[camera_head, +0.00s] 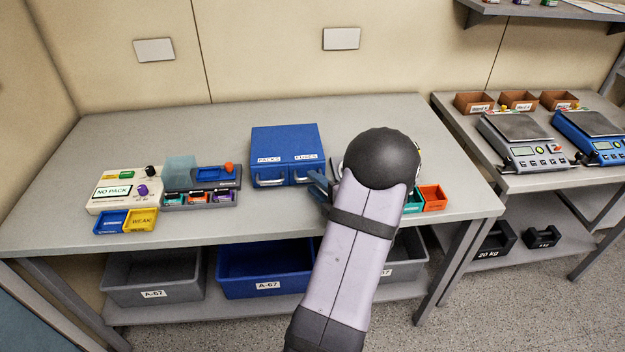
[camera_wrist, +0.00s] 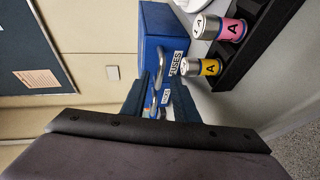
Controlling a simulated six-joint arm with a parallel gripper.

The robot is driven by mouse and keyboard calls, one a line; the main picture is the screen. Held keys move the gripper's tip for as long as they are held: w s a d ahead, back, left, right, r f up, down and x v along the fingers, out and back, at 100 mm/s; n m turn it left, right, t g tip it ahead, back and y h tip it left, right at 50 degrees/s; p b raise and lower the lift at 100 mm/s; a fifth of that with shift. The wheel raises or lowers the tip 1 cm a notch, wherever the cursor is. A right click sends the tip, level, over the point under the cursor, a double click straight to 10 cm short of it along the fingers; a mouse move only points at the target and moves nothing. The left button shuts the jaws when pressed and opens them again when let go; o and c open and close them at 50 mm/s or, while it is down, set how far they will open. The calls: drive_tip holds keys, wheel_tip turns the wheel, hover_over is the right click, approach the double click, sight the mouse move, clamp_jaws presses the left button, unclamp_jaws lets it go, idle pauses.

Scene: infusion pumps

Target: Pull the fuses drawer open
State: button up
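A blue cabinet (camera_head: 285,142) stands on the bench with two drawers side by side, labelled PACKS on the left and FUSES on the right. The fuses drawer (camera_head: 306,170) looks flush with the packs drawer (camera_head: 269,173). My gripper (camera_head: 318,185) is just in front of the fuses drawer, and its fingers partly cover that drawer's handle. In the wrist view the FUSES label (camera_wrist: 177,64) shows, and a silver handle (camera_wrist: 161,68) lies ahead, between the lines of my two spread fingers (camera_wrist: 158,98). I cannot tell whether they touch it.
Left of the cabinet are a NO PACK tester (camera_head: 118,191), a grey holder (camera_head: 205,199) and small blue and yellow trays (camera_head: 140,220). A green tray and an orange tray (camera_head: 433,198) sit right of my arm. In the wrist view, cells marked A (camera_wrist: 211,67) stand near the cabinet.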

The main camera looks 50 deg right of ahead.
drive_tip(key=shift+x, duration=1)
clamp_jaws()
idle(0.8)
